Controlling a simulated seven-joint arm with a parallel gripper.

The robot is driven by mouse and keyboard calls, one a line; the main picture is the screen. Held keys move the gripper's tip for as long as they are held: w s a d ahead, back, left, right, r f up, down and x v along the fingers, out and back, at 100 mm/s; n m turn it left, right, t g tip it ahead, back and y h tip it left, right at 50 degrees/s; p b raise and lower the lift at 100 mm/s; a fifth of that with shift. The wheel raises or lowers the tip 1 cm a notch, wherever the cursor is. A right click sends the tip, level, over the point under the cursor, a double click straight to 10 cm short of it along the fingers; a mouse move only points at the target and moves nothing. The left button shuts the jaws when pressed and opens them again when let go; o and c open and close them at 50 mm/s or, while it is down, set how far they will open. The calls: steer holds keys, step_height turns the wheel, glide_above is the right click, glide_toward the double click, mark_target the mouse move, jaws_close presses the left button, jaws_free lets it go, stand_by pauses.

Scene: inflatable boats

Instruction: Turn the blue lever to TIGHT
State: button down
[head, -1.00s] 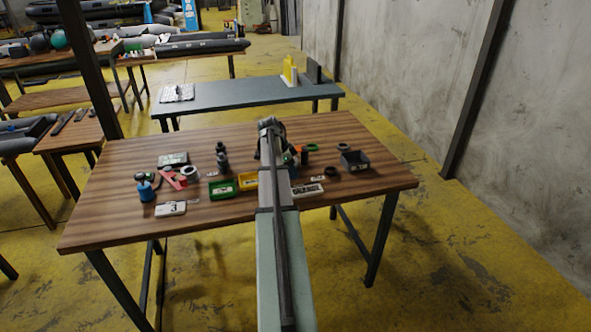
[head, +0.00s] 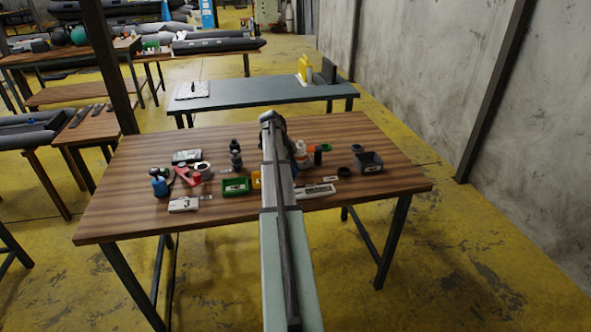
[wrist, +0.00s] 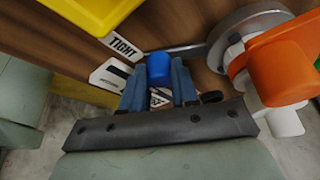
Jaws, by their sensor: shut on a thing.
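In the wrist view, the lever's blue knob (wrist: 158,66) sits between the two fingers of my gripper (wrist: 159,80), which is shut on it. A thin metal rod runs from the knob to a round metal hub (wrist: 250,25) at the upper right. A white label reading TIGHT (wrist: 122,47) lies just up and left of the knob. Another white label (wrist: 108,76), partly covered, lies left of the fingers, and a piece of printed label shows between them. In the head view my own arm hides the lever and my gripper.
A yellow bin (wrist: 95,10) is close at upper left in the wrist view. An orange-topped white bottle (wrist: 280,72) stands close on the right. The wooden table (head: 130,215) also holds a green bin (head: 236,186), a dark bin (head: 369,162) and small bottles. Its front left is clear.

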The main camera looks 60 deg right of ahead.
steer(key=shift+w+m+y, duration=0.3)
steer(key=shift+w+m, duration=0.3)
steer(key=shift+m, duration=0.1)
steer(key=shift+w+a, duration=0.1)
steer(key=c, duration=0.8)
jaws_free()
steer(key=shift+c, duration=0.2)
steer(key=shift+r, duration=0.1)
steer(key=d+v, duration=0.1)
steer(key=v, duration=1.2)
steer(key=shift+w+a+r, duration=0.15)
steer(key=shift+a+r, duration=0.15)
steer(key=shift+a, duration=0.15)
